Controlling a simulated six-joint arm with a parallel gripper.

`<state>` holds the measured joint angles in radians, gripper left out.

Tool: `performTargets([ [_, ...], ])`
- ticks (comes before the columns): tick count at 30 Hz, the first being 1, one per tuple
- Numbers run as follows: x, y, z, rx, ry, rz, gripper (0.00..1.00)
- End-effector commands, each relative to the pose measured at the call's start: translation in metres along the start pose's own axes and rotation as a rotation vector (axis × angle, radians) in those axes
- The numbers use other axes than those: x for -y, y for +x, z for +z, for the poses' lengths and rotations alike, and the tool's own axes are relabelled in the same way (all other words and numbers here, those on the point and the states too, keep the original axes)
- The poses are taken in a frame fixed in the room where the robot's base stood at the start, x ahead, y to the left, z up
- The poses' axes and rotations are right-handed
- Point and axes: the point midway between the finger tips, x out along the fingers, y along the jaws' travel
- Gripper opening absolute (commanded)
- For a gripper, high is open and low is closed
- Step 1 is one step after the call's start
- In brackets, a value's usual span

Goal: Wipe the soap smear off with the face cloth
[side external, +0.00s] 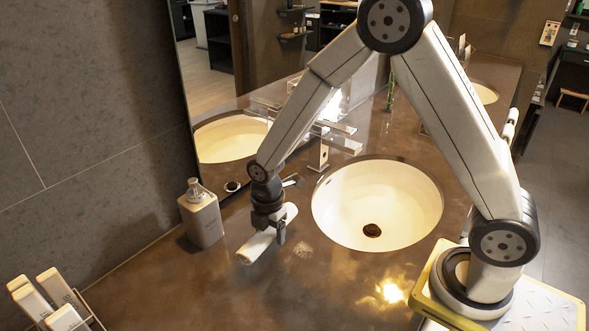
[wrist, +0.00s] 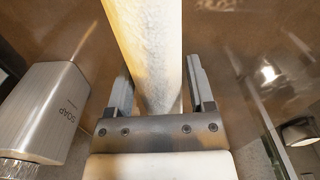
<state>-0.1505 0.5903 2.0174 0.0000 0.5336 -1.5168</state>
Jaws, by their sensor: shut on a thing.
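The face cloth (side external: 254,248) is a white roll, held at a slant low over the brown counter, left of the basin. It also runs up the middle of the wrist view (wrist: 146,45). My gripper (side external: 270,232) is shut on it, with one finger on each side in the wrist view (wrist: 160,92). I cannot tell whether the cloth touches the counter. A faint pale patch, likely the soap smear (side external: 303,249), lies on the counter between cloth and basin. A pale spot also shows at the right of the wrist view (wrist: 268,73).
A soap dispenser (side external: 202,218) stands close left of my gripper. The round basin (side external: 340,230) is at the right, with the faucet (side external: 319,155) behind it. White bottles in a rack (side external: 92,312) stand at the lower left. The front middle counter is clear.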

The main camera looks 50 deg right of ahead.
Motion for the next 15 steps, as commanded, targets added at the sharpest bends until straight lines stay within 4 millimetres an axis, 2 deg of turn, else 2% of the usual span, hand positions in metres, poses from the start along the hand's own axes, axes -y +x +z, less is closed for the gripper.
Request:
performTargets([
  [9, 0.000, -0.029, 0.000, 0.000, 0.000, 0.002, 0.14],
  [15, 0.000, -0.037, 0.000, 0.000, 0.000, 0.000, 0.14],
])
